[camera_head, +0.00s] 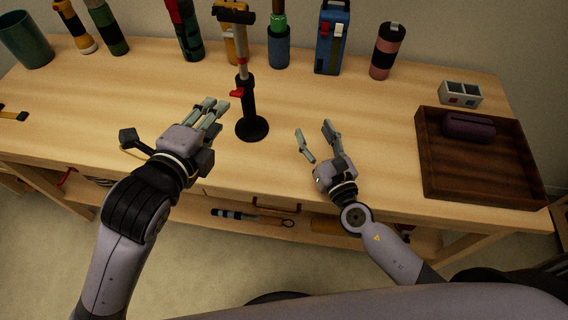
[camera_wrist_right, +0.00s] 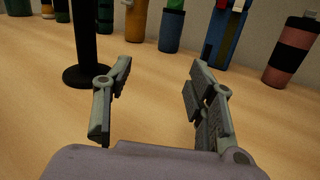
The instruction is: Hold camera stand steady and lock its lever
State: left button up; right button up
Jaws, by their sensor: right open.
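The camera stand (camera_head: 243,78) stands upright on the wooden table with a round black base (camera_head: 252,128), a grey upper tube and a dark head on top. A red lever (camera_head: 237,93) sticks out to the left at mid-height. The stand's lower pole and base also show at the left in the right wrist view (camera_wrist_right: 86,50). My left gripper (camera_head: 213,106) is left of the stand, apart from it; its fingers overlap in view, so its opening is unclear. My right gripper (camera_head: 313,129) is open and empty, right of the stand's base; its spread fingers show in the wrist view (camera_wrist_right: 160,72).
Several bottles and tools line the back, including a blue box (camera_head: 331,45) and a pink-black cylinder (camera_head: 386,50). A dark wooden tray (camera_head: 480,184) holding a purple case (camera_head: 468,126) is at right, near a white socket block (camera_head: 460,92).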

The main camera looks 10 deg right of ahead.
aim_at(253, 121)
jog(key=s+a+f+n+y, duration=0.1)
jog(key=s+a, duration=0.1)
jog(key=s+a+n+g+y, duration=0.1)
jog(key=a, duration=0.2)
jog(key=s+a+f+n+y, duration=0.1)
jog(key=s+a, duration=0.1)
jog(key=a, duration=0.1)
jog(key=shift+s+a+f+g, duration=0.25)
jog(key=shift+s+f+g, duration=0.05)
jog(key=shift+s+g, duration=0.1)
jog(key=x, duration=1.7)
jog(key=shift+w, duration=0.3)
grip_shut()
